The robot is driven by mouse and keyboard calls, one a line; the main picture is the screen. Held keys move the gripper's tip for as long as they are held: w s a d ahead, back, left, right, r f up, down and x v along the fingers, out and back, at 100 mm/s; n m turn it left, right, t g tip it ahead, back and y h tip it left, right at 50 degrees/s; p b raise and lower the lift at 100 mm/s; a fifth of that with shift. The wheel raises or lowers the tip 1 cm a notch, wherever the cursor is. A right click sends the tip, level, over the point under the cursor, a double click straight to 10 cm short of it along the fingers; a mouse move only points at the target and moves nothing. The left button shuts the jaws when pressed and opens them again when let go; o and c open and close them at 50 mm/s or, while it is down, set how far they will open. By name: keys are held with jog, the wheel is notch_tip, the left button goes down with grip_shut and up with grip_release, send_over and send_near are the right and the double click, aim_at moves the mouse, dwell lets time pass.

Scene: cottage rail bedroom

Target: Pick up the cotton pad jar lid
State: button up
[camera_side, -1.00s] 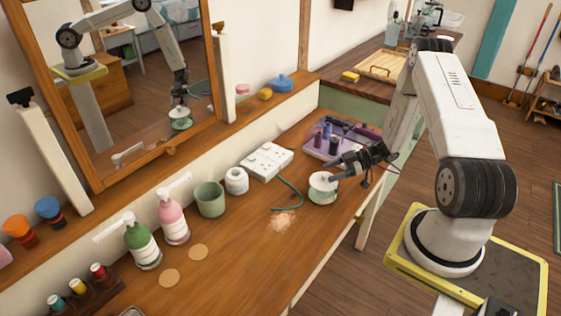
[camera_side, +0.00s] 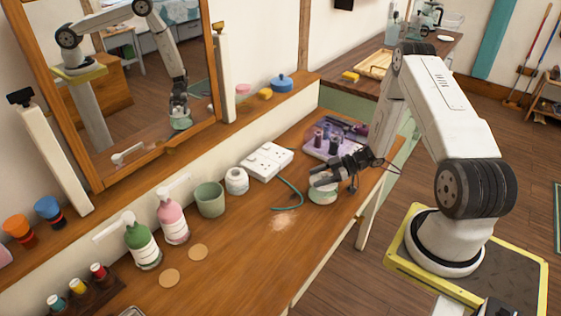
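A round pale-green and white jar (camera_side: 322,197), which appears to be the cotton pad jar, stands on the wooden dresser top near its right edge. My gripper (camera_side: 322,181) is right over the top of this jar and covers its lid. I cannot tell whether the fingers touch the lid or are closed around it. The mirror also shows my gripper just above the jar, but too small to make out the fingers.
A purple tray (camera_side: 320,150) of dark items lies just behind my gripper. A teal cord (camera_side: 289,205) runs from a white socket block (camera_side: 267,161) to the jar's left. A white jar (camera_side: 237,181) and green cup (camera_side: 210,199) stand farther left.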

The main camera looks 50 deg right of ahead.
grip_shut()
jog(key=shift+r, duration=0.15)
notch_tip(320, 180, up, 10)
dwell(0.9)
dwell(0.5)
